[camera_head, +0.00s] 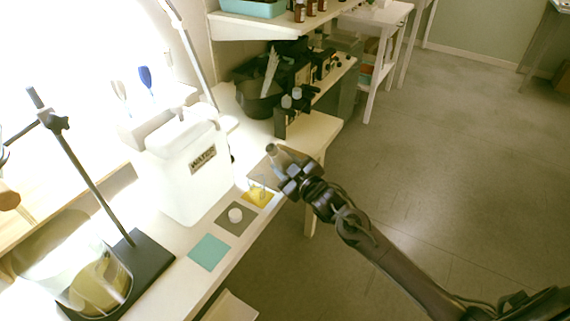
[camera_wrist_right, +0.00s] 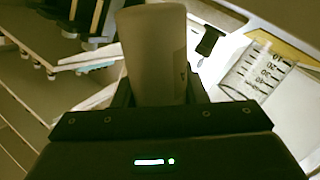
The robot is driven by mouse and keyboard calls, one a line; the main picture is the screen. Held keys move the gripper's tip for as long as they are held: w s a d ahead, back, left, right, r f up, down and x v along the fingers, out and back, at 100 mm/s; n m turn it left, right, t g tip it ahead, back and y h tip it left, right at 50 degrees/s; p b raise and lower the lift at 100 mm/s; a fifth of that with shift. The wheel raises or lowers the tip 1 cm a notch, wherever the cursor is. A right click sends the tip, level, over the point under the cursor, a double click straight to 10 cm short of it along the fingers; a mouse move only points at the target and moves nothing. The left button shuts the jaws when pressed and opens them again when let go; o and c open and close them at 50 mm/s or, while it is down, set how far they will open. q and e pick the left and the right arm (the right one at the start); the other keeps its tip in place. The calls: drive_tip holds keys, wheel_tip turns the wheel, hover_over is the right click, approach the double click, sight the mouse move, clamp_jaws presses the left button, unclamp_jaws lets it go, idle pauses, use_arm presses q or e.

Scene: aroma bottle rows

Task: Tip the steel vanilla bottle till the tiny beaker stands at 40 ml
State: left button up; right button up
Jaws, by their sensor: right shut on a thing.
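My right gripper (camera_head: 283,173) is shut on the steel vanilla bottle (camera_head: 277,155), a plain grey cylinder. In the right wrist view the bottle (camera_wrist_right: 157,52) stands up between the fingers, with a small dark mark on its right side. The tiny beaker (camera_head: 258,190) is clear and stands on a yellow mat (camera_head: 250,200), just left of and below the bottle and gripper. In the right wrist view the beaker (camera_wrist_right: 257,72) shows black graduation lines and numerals; I cannot tell its liquid level. My left gripper is not in view.
A white water canister (camera_head: 180,170) stands left of the beaker. A white cap-like piece (camera_head: 236,215) lies on a grey mat, with a teal mat (camera_head: 209,252) nearer. A stand (camera_head: 90,180) and large glass vessel (camera_head: 95,280) are at left. A bottle rack (camera_head: 290,115) is behind.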

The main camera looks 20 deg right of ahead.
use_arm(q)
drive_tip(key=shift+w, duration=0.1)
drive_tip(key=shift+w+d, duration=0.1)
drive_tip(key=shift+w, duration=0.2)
use_arm(e)
drive_tip(key=shift+a, duration=0.1)
drive_tip(key=shift+n, duration=0.3)
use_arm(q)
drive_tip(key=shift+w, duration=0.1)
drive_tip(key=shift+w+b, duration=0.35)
use_arm(e)
drive_tip(key=shift+f, duration=0.1)
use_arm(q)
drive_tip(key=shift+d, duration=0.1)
use_arm(e)
drive_tip(key=shift+n, duration=0.3)
drive_tip(key=shift+h, duration=0.3)
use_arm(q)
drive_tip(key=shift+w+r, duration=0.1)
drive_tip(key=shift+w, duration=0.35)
use_arm(e)
drive_tip(key=shift+f, duration=0.1)
